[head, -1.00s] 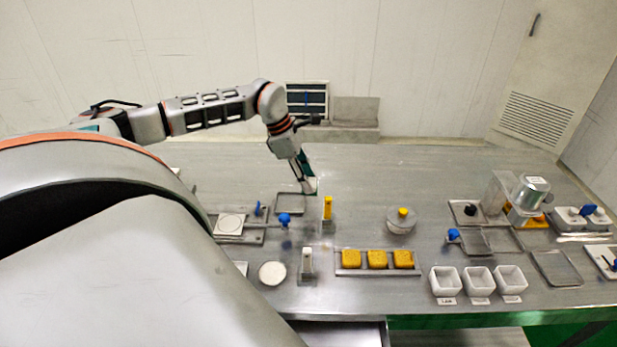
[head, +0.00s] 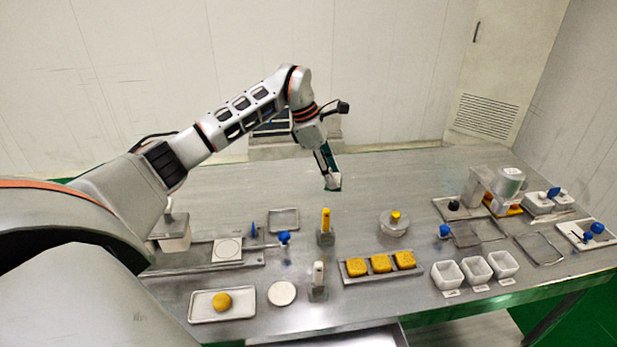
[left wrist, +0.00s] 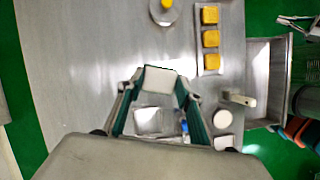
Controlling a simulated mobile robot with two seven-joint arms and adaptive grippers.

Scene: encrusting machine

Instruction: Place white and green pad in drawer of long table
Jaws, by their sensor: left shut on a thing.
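The white and green pad (head: 333,184) is held in my left gripper (head: 329,168), over the back middle of the long table (head: 400,180). In the left wrist view the pad's white face (left wrist: 160,82) shows between the two green-lined fingers of the left gripper (left wrist: 160,92). The gripper is shut on the pad, which appears to be above the tabletop. The drawer (head: 365,336) sticks out open at the table's front edge, cut off by the bottom of the head view. The open drawer (left wrist: 266,72) also shows in the left wrist view.
Near the front stand a tray with yellow blocks (head: 380,265), white cups (head: 475,268), a white disc (head: 282,293) and a tray with a yellow ball (head: 222,303). An upright yellow-handled tool (head: 325,225) stands nearer than the pad. The back tabletop is largely clear.

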